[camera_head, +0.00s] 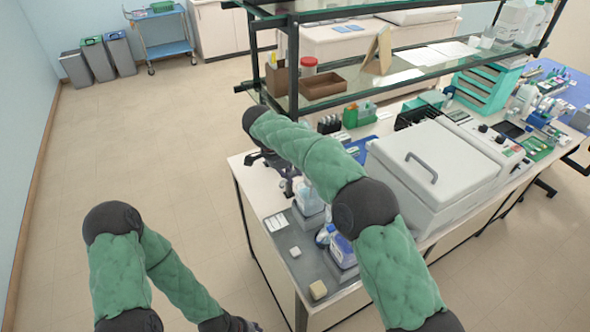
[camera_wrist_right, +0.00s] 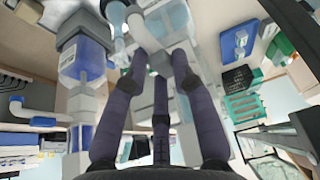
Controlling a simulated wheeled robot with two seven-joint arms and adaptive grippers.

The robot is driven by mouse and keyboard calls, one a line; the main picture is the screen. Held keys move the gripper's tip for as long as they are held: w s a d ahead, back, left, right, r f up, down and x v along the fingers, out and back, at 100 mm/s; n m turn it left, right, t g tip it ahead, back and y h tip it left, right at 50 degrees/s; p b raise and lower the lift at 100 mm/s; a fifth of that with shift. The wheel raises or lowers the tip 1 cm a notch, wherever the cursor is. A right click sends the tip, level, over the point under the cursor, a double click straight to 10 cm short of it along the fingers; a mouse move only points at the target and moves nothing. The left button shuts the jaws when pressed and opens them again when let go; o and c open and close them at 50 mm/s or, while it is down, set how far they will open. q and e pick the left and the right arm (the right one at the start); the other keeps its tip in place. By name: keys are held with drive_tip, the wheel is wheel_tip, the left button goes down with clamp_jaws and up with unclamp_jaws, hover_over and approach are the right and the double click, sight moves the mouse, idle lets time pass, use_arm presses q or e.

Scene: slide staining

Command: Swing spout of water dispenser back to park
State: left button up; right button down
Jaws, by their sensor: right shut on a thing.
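My right gripper (camera_head: 272,162) is mostly hidden behind its own arm at the bench's left end. In the right wrist view, its dark fingers (camera_wrist_right: 160,65) are closed around a small pale grey part, which appears to be the water dispenser's spout (camera_wrist_right: 157,58). A clear, light-blue dispenser bottle (camera_wrist_right: 170,18) is just beyond it. A bottle of deep blue liquid (camera_wrist_right: 84,58) with a white label is beside it to the left. In the head view, dispenser bottles (camera_head: 308,200) stand below the right arm. My left gripper (camera_head: 232,323) is low, away from the bench, with its fingers cut off.
A grey tray (camera_head: 277,236) holds the bottles and a small beige block (camera_head: 318,290). A large white lidded machine (camera_head: 438,165) stands to the right. A shelf (camera_head: 345,87) with a brown box (camera_head: 323,85) hangs above.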

drive_tip(key=shift+w+a+m+p, duration=0.15)
drive_tip(key=shift+w+m+p, duration=0.2)
drive_tip(key=shift+m, duration=0.15)
drive_tip(key=shift+g, duration=0.3)
drive_tip(key=c, duration=1)
unclamp_jaws()
drive_tip(key=v, duration=1.2)
drive_tip(key=shift+s+a+f, duration=0.1)
